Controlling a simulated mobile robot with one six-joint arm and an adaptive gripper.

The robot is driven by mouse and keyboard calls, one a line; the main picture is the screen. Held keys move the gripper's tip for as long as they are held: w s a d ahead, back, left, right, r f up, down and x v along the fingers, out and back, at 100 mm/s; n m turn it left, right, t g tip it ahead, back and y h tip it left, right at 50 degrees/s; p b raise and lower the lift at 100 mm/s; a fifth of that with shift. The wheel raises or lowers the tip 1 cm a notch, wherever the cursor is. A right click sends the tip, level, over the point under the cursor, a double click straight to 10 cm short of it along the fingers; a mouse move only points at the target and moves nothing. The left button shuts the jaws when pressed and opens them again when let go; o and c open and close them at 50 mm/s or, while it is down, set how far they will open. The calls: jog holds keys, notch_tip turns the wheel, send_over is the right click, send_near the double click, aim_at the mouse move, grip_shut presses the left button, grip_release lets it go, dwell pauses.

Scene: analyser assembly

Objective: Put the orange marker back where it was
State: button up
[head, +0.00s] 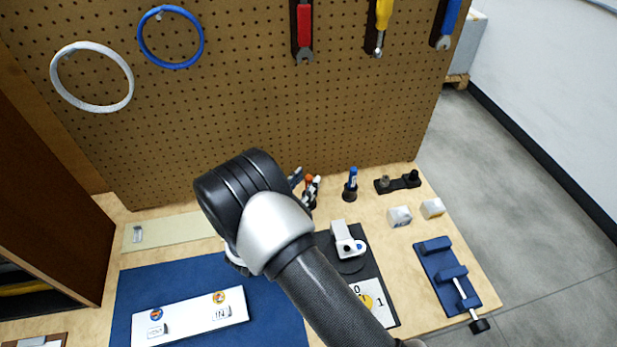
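The orange marker (309,178) shows only as a small orange piece between the fingers of my gripper (306,183), near the back of the bench. The fingers are on either side of it, but the picture is too small to show whether they touch it. My arm covers much of the gripper. The marker's lower end and whatever is under it are hidden. A blue marker (352,178) stands upright in a round black holder (349,195), just right of my gripper.
A pegboard (230,110) with hanging tools and rings rises behind the bench. Right of the gripper are a black two-post part (397,183), white blocks (399,217) and a blue clamp fixture (440,262). A white device (345,241) stands in front. A blue mat (180,282) lies left.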

jog(key=p+v, duration=0.2)
jog(key=v, duration=0.8)
jog(key=s+d+r+m+g+h, duration=0.1)
jog(key=s+d+r+m+g, duration=0.2)
jog(key=d+r+m+g, duration=0.65)
jog(key=s+d+r+m+g+h, duration=0.1)
jog(key=s+d+r+m+g, duration=0.3)
jog(key=d+r+m, duration=0.65)
jog(key=s+d+r+m+t+y, duration=0.1)
jog(key=s+r+m+y, duration=0.2)
jog(key=s+m+y, duration=0.2)
jog(key=s+d+r+m+t+y, duration=0.1)
jog(key=s+r+m+y, duration=0.2)
jog(key=s, duration=0.8)
jog(key=shift+d+m+y, duration=0.4)
jog(key=shift+m+y, duration=0.7)
jog(key=shift+y, duration=0.3)
jog(key=shift+s, duration=0.1)
